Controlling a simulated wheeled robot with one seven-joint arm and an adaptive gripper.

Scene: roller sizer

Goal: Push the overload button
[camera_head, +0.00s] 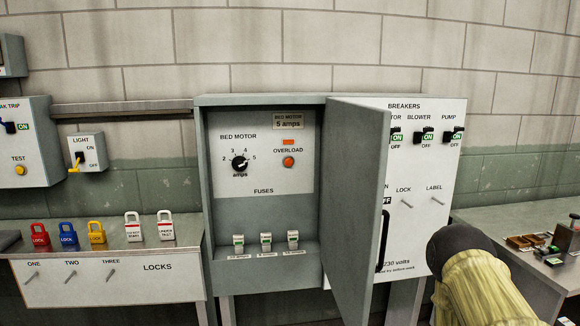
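The overload button (289,161) is a small round orange-red button on the white panel (264,182) inside the open grey cabinet. The word OVERLOAD is printed above it, and a small orange rectangle (288,142) sits above that word. A black bed motor dial (240,163) is to its left, with its pointer up near 3 to 4. Part of my arm shows at the lower right, in front of the breaker panel and right of the cabinet door. My gripper is not visible, so its opening cannot be seen.
The cabinet door (354,215) stands open towards me, between my arm and the button. Three fuses (265,241) stand below the button. A breaker panel (430,180) is on the right, a locks shelf (110,279) on the left, and a side table (515,225) at far right.

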